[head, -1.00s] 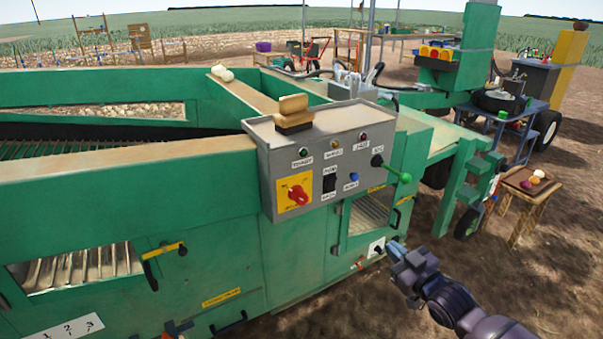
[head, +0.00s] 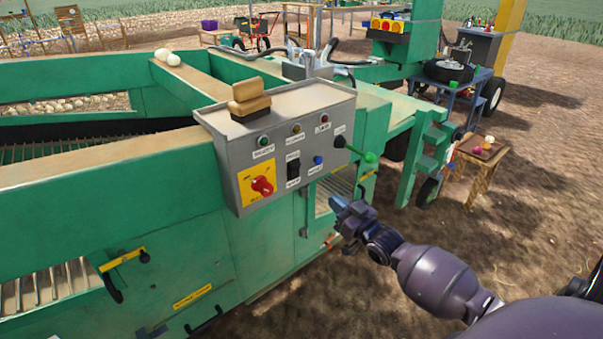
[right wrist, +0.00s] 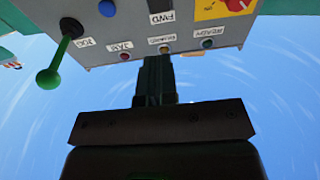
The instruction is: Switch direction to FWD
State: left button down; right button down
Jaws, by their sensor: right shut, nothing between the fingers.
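The grey control box (head: 225,180) sits on the green machine's side. On its face is a black rocker switch (head: 293,170) with a label above it and one below. In the right wrist view, which is upside down, the switch (right wrist: 160,5) shows at the top edge beside the FWD label (right wrist: 160,17). Which side is pressed in is too small to tell. My right gripper (head: 337,203) is shut and empty, in front of and below the box's right part. Its fingers (right wrist: 155,68) point at the panel near the RUNNING lamp. My left gripper is out of view.
A red knob (head: 263,186) on a yellow plate is left of the switch, and a blue button (head: 318,160) right of it. A lever with a green ball (head: 370,158) sticks out at right.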

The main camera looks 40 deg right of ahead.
aim_at(297, 167)
jog(key=w, duration=0.4)
jog(key=w+r+b, duration=0.1)
jog(key=w, duration=0.4)
jog(key=w+a+r+b, duration=0.1)
jog(key=w, duration=0.3)
jog(key=shift+w, duration=0.25)
jog(key=shift+w+r, duration=0.1)
jog(key=shift+w, duration=0.05)
jog(key=shift+w+a, duration=0.1)
jog(key=shift+w+r, duration=0.1)
jog(key=shift+r, duration=0.1)
